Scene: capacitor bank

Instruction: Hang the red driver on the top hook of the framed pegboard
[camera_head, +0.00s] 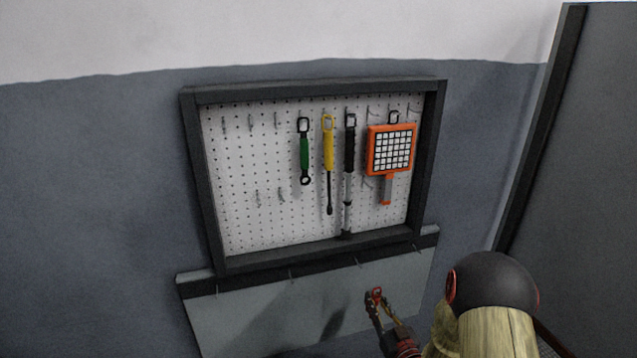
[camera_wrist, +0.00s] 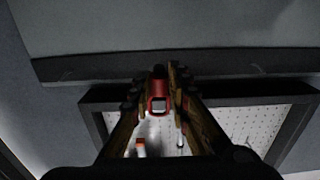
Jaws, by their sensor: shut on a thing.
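The red driver (camera_head: 376,292) is held in my gripper (camera_head: 374,300), in front of the grey panel below the board. In the wrist view the driver (camera_wrist: 158,88) sits between the two fingers, with a red square loop around a light opening facing the camera. Most of its length is hidden or hard to make out. My gripper is shut on it. The framed pegboard (camera_head: 240,190) hangs on the wall, above and left of my gripper. Bare top hooks (camera_head: 250,121) show at its upper left. The driver is apart from the board and hooks.
On the board hang a green wrench (camera_head: 304,153), a yellow driver (camera_head: 328,150), a black and silver tool (camera_head: 349,150) and an orange lamp (camera_head: 390,150). Lower bare hooks (camera_head: 281,194) show at left. The dark frame (camera_head: 320,250) stands out around the board. A grey partition (camera_head: 585,160) is at right.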

